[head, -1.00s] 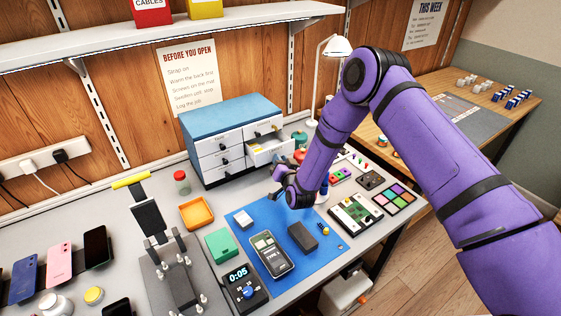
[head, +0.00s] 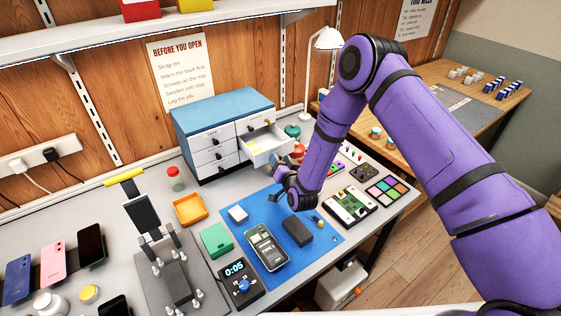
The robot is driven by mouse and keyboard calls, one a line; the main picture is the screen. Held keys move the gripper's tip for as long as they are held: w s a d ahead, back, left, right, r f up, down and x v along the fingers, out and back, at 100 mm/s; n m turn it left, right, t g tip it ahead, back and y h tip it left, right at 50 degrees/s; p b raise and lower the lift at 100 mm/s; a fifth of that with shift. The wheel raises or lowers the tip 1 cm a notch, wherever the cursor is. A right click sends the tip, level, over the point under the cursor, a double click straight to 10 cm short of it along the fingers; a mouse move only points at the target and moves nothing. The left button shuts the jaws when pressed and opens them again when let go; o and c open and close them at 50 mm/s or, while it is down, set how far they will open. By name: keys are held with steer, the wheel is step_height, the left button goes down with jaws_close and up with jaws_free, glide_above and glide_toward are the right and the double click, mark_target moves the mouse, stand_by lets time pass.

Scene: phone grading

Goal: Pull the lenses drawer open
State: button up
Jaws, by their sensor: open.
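The small-parts cabinet (head: 212,118) has a blue top and white drawers with dark knobs. One drawer (head: 277,154) in its right column is pulled out, and something yellow shows inside. The drawer labels are too small to read, so I cannot tell which one says lenses. My gripper (head: 277,175) is open and empty, just in front of and below the open drawer's front. At this size I cannot tell whether a finger touches the drawer's knob. My wrist and forearm come in from the right and hide part of the bench behind.
A blue mat (head: 258,222) holds a phone (head: 266,248) and a dark block (head: 297,231). An orange tray (head: 190,209) and a red-lidded jar (head: 176,179) stand left of it. A white lamp (head: 325,40) rises behind my arm.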

steer(key=v, duration=1)
steer(key=shift+s+d, duration=0.15)
steer(key=shift+s, duration=0.25)
steer(key=w+d+r+n+g, duration=0.1)
steer(key=w+d+r, duration=0.15)
steer(key=r, duration=0.55)
steer(key=w+d+r+n+g, duration=0.1)
steer(key=w+d+r+g, duration=0.1)
steer(key=w+r, duration=0.35)
steer(key=s+d+r+g+h, duration=0.1)
steer(key=s+d+r+h, duration=0.2)
steer(key=r, duration=0.5)
steer(key=s+d+r+g, duration=0.25)
steer(key=d+r, duration=0.25)
steer(key=r, duration=0.4)
steer(key=s+d+r+g+h, duration=0.1)
steer(key=s+d+r, duration=0.35)
steer(key=s, duration=0.35)
steer(key=s+d+r+g+h, duration=0.1)
steer(key=s+d+r+h, duration=0.1)
steer(key=s+d+r, duration=0.35)
steer(key=s+d+r+g, duration=0.1)
steer(key=s, duration=0.9)
steer(key=s+d+r+m+g, duration=0.1)
steer(key=s+d+r+g, duration=0.1)
steer(key=s, duration=0.8)
steer(key=shift+s+d, duration=0.2)
steer(key=shift+s, duration=0.05)
